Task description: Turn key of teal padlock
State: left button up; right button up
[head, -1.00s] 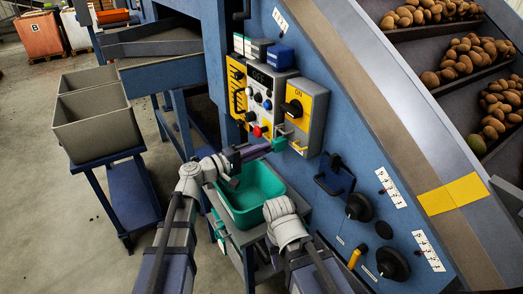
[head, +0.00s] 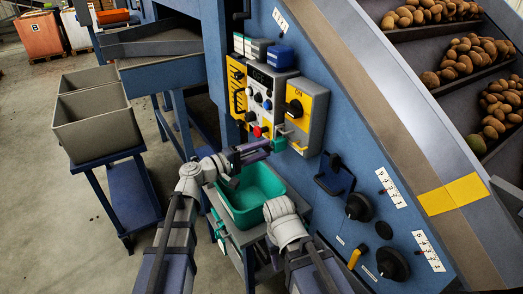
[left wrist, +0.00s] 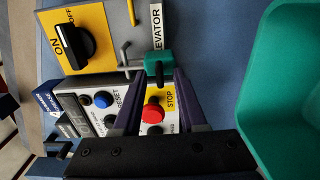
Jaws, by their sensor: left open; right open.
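The teal padlock (head: 279,145) hangs from a grey hasp under the yellow ON/OFF switch panel. In the left wrist view the teal padlock (left wrist: 152,61) hangs at the top middle, with a dark key-like piece (left wrist: 160,72) on its near face. My left gripper (head: 268,149) is open, its purple fingers pointing at the padlock. In the left wrist view the left gripper's fingertips (left wrist: 158,88) stand apart, just short of the padlock, with no visible grip on it. My right gripper (head: 276,258) is low beside the teal tub, mostly hidden by its own wrist; it is open.
A teal tub (head: 253,197) stands on a stand below the left gripper. A control box with buttons and a red stop button (left wrist: 153,113) sits beside the switch panel (head: 304,108). Black knobs (head: 393,264) are on the blue machine wall at right.

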pick_arm(q)
jog(key=v, duration=0.7)
jog(key=shift+s+a, duration=0.25)
jog(key=shift+a, duration=0.1)
jog(key=s+d+f+m+g+y+p, duration=0.3)
jog(key=s+d+m+g+y+p, duration=0.3)
jog(key=s+d+g+p, duration=0.4)
jog(key=s+a+r+m+y+p, duration=0.2)
jog(key=s+a+m+y+p, duration=0.2)
jog(key=s+a+y+p, duration=0.4)
jog(key=s+y+p, duration=0.1)
jog(key=y+p, duration=0.1)
jog(key=p, duration=0.1)
jog(key=shift+s+a+r+y+p, duration=0.25)
jog(key=shift+s+r+y+p, duration=0.05)
jog(key=shift+r+p, duration=0.1)
